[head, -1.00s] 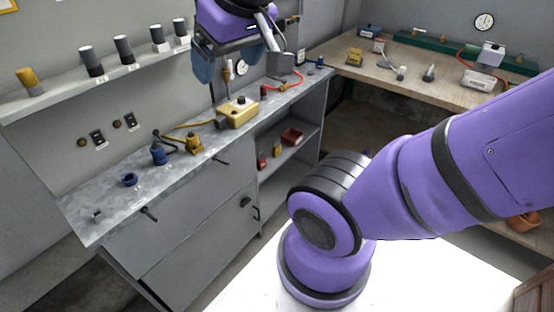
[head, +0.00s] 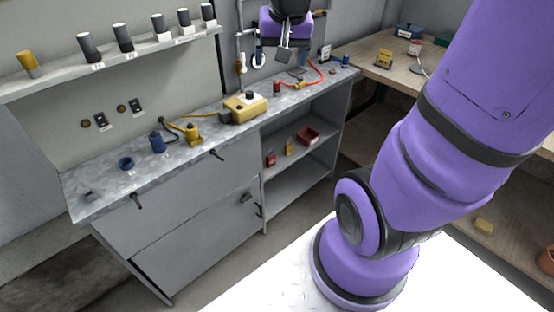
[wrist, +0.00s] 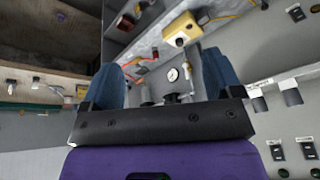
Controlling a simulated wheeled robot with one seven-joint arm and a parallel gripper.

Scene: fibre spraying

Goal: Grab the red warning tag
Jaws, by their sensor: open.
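I cannot single out the red warning tag with certainty. A small red piece (head: 271,159) stands on the lower shelf of the grey bench, beside a small yellow piece (head: 290,147); it is too small to tell whether it is the tag. My gripper (head: 285,55) is raised near the back wall, above the far end of the bench. In the wrist view its two blue fingers (wrist: 165,80) are wide apart, with nothing held between them. Behind them show a round gauge (wrist: 172,75) and a red-orange hose (wrist: 142,70).
The grey bench top (head: 105,187) carries a yellow box (head: 245,107), a blue fitting (head: 157,143) and a yellow fitting (head: 193,134). A red bin (head: 307,137) sits on the lower shelf. A wall shelf (head: 110,63) holds several cylinders. A wooden table (head: 400,75) stands at the back right.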

